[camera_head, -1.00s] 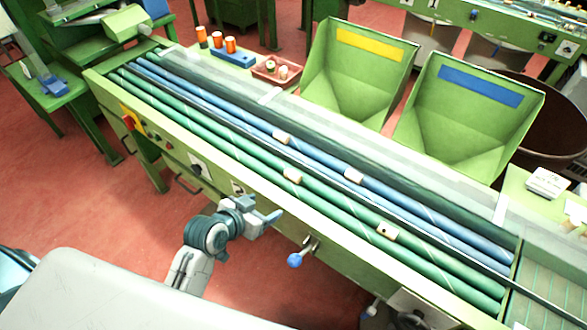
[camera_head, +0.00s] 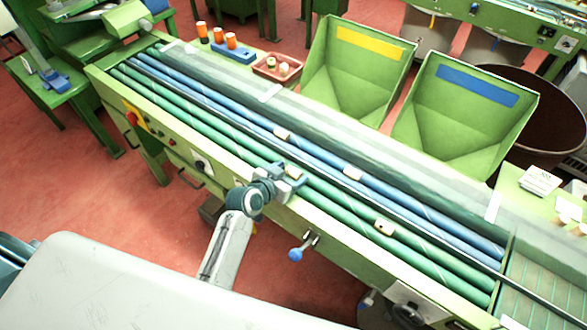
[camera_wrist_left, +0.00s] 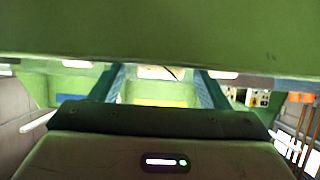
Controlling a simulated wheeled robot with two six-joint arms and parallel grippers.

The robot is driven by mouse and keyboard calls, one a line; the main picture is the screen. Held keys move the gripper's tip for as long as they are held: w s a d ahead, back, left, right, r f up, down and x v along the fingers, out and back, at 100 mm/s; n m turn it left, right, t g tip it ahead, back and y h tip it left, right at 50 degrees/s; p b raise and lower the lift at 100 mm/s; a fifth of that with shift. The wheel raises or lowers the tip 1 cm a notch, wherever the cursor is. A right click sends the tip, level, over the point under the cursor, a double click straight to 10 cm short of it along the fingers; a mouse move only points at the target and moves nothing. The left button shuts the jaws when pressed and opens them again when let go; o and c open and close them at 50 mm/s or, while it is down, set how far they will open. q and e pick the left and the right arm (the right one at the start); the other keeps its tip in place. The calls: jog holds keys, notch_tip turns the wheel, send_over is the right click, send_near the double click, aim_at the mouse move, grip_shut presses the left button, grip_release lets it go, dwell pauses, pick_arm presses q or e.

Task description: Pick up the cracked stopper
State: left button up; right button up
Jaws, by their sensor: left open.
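My left gripper (camera_head: 296,172) is open over the front green rollers (camera_head: 335,200) in the head view. A pale stopper (camera_wrist_left: 155,72) shows between its two teal fingers in the wrist view, with a dark crack-like line near its right end. Its lower part runs behind the green band across that view. Other stoppers lie on the rollers: one farther back (camera_head: 282,134), one to the right (camera_head: 353,173) and one with a dark spot on the green rollers (camera_head: 384,228). My right gripper is out of view.
Two green hoppers stand behind the conveyor, one with a yellow label (camera_head: 370,45), one with a blue label (camera_head: 478,85). A red tray (camera_head: 262,69) with small stoppers sits at the back. A blue-knobbed lever (camera_head: 296,254) sticks out from the front side.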

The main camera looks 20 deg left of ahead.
pick_arm(q)
jog(key=shift+w+d+f, duration=0.15)
jog(key=shift+w+f, duration=0.05)
jog(key=shift+w, duration=0.15)
jog(key=c, duration=1)
jog(key=shift+c, duration=0.3)
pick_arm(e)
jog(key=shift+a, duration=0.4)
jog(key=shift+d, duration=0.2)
